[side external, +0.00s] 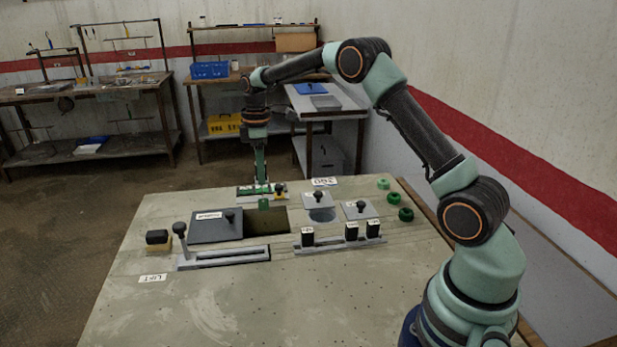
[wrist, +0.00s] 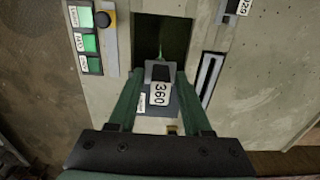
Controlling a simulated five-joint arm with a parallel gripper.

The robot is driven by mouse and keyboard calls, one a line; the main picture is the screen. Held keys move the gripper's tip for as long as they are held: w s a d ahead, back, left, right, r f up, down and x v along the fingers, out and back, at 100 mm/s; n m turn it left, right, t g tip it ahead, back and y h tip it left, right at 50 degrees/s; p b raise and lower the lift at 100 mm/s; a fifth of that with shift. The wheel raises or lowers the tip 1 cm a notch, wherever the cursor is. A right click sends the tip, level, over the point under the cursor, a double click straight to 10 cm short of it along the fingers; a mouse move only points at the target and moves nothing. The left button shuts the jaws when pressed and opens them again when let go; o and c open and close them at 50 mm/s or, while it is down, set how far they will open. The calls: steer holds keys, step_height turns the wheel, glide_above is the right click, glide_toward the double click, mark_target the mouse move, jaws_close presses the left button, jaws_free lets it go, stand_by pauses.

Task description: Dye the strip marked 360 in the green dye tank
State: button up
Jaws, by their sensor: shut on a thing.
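My gripper (wrist: 160,74) is shut on the dark holder (wrist: 158,73) of a strip, whose white label reads 360. In the side view my gripper (side external: 262,190) points straight down, with a small green piece (side external: 264,204) showing below it. The dark open tank (side external: 278,224) lies under the gripper; it also shows in the wrist view (wrist: 150,32). A thin green streak shows against the opening in the wrist view. I cannot tell how far the strip hangs or whether it touches anything. A dark grey lid (side external: 213,230) with a knob lies left of the opening.
A panel of green shade cards (wrist: 89,41) and a black knob on yellow (wrist: 103,18) sit behind the tank. A rail (side external: 338,246) with black holders is at front right, beside a lever and slot (side external: 225,258). Small lidded wells (side external: 357,210) stand right.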

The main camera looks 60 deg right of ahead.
steer(key=shift+f, duration=0.1)
step_height(320, 180, down, 18)
stand_by(1.5)
stand_by(4.3)
